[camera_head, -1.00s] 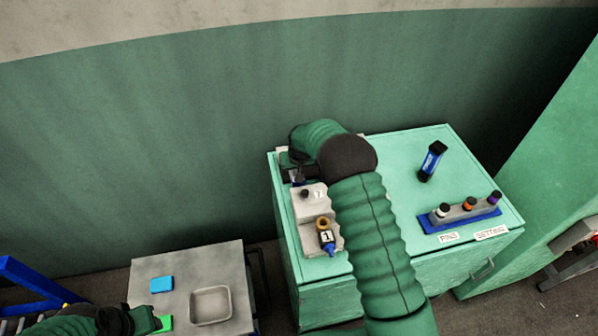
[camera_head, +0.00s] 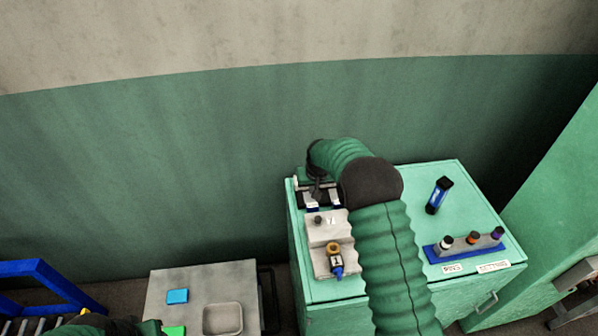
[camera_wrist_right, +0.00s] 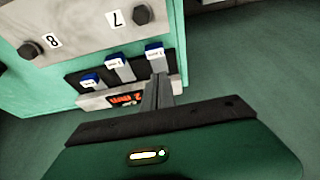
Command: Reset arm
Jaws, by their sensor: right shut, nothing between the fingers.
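My right arm reaches over the green cabinet in the head view, and its gripper (camera_head: 316,184) is at the cabinet's far left corner, above a small black panel. In the right wrist view the gripper fingers (camera_wrist_right: 157,86) are shut together with nothing between them. Their tips are close to the rightmost of three blue-capped switches (camera_wrist_right: 153,48); I cannot tell whether they touch. A red lit display (camera_wrist_right: 125,98) is beside the switches. My left gripper (camera_head: 150,327) is at the lower left edge, mostly cut off, by a green block (camera_head: 173,330).
A grey stepped block (camera_head: 332,258) with numbered knobs stands on the green cabinet (camera_head: 400,200). A blue-black cylinder (camera_head: 439,195) and a blue rack (camera_head: 463,248) with several capped pegs stand to its right. A grey table holds a blue block (camera_head: 177,296) and a tray (camera_head: 222,305).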

